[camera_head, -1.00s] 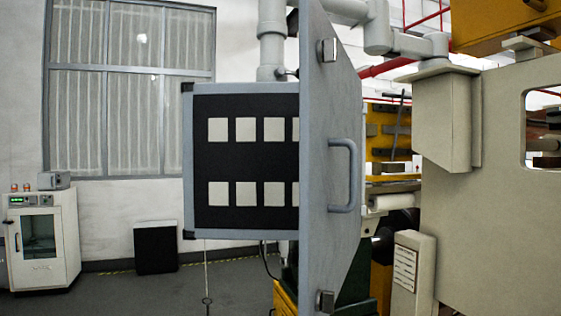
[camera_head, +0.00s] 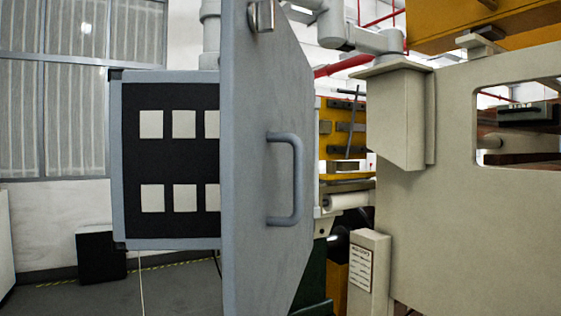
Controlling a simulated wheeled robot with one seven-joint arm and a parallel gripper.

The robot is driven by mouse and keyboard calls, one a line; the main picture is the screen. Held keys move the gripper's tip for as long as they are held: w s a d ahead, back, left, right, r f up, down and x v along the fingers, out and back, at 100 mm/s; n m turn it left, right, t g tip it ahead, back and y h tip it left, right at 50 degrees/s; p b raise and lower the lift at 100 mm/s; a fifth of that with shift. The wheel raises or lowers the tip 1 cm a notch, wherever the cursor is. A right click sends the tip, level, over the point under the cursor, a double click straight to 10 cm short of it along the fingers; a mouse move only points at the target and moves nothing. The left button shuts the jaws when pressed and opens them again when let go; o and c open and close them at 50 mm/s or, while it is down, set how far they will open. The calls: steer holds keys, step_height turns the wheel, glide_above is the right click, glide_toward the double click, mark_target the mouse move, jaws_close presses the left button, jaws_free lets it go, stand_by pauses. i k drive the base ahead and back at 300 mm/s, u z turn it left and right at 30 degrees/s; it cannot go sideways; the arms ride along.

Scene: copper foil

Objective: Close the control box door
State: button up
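The control box (camera_head: 117,160) has a grey frame and a black inner panel with several pale square plates, seen left of centre. Its grey door (camera_head: 248,190) stands open toward me, hinge side out of clear sight, and covers the right part of the panel. A curved grey handle (camera_head: 297,180) is on the door's right-hand face. A metal latch piece (camera_head: 261,15) sits near the door's top edge. My gripper is not in view.
A large beige machine housing (camera_head: 450,220) fills the right side, with a beige box (camera_head: 395,120) jutting from it. A low beige post with a label (camera_head: 367,270) stands right of the door. A dark box (camera_head: 101,257) stands on the floor at left by the wall.

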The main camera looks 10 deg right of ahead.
mark_target(268, 92)
steer(key=u, duration=0.4)
steer(key=k, duration=0.95)
steer(key=u, duration=0.1)
